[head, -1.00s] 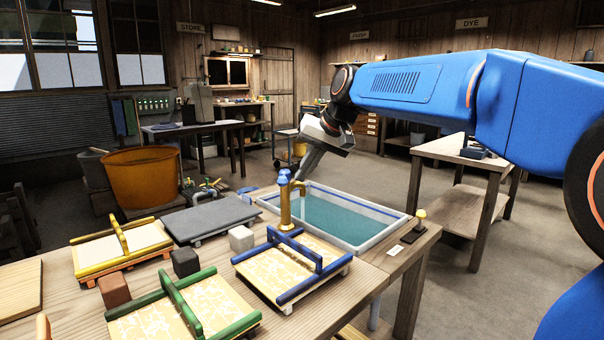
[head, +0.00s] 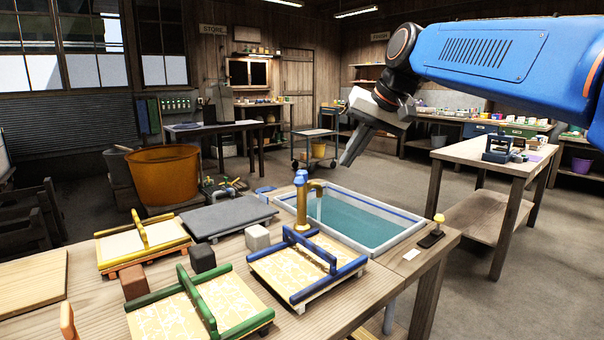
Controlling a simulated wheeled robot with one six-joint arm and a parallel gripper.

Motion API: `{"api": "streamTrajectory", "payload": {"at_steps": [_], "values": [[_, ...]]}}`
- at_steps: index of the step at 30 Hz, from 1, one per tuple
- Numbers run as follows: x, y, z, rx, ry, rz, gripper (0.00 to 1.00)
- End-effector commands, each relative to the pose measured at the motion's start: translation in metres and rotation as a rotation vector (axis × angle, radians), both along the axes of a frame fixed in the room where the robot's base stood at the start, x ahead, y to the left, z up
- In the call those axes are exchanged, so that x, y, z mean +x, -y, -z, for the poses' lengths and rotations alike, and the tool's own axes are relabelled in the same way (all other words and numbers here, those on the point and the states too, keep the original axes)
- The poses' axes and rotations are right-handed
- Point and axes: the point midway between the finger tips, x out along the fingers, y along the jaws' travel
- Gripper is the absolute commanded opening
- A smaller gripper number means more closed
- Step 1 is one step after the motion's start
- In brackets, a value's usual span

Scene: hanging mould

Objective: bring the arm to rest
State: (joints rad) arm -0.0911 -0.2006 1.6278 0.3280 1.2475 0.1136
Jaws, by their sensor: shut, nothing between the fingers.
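My gripper (head: 350,152) is at the end of my blue arm, raised in the air and pointing down and to the left. It is shut with nothing in it. It hangs behind and above the water-filled vat (head: 350,226) in the picture and touches nothing that I can see. The arm reaches in from the right edge of the head view.
The wooden table (head: 355,305) holds blue (head: 305,265), green (head: 200,308) and yellow (head: 142,243) framed moulds, a grey slab (head: 228,214) and small blocks. A brass tap (head: 301,205) stands by the vat. A side table (head: 490,152) is at right, an orange tub (head: 165,176) at left.

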Motion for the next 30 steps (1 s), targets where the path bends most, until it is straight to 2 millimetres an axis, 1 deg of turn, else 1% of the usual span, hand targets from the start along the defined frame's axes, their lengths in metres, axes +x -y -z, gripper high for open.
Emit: {"api": "streamTrajectory", "payload": {"at_steps": [1, 5, 11, 17, 18, 20, 21, 24, 27, 30], "values": [[-0.016, 0.008, 0.011, -0.017, -0.001, 0.007, 0.0], [-0.057, 0.028, 0.047, -0.069, -0.001, 0.021, 0.0], [-0.12, 0.058, 0.109, -0.151, -0.003, 0.037, 0.0], [-0.184, 0.085, 0.179, -0.235, -0.008, 0.041, 0.0], [-0.197, 0.09, 0.194, -0.251, -0.008, 0.041, 0.0], [-0.216, 0.098, 0.216, -0.277, -0.01, 0.04, 0.0], [-0.227, 0.102, 0.23, -0.292, -0.01, 0.038, 0.0], [-0.253, 0.111, 0.263, -0.326, -0.014, 0.033, 0.0], [-0.272, 0.118, 0.288, -0.352, -0.015, 0.029, 0.0], [-0.283, 0.121, 0.303, -0.369, -0.016, 0.026, 0.0]]}}
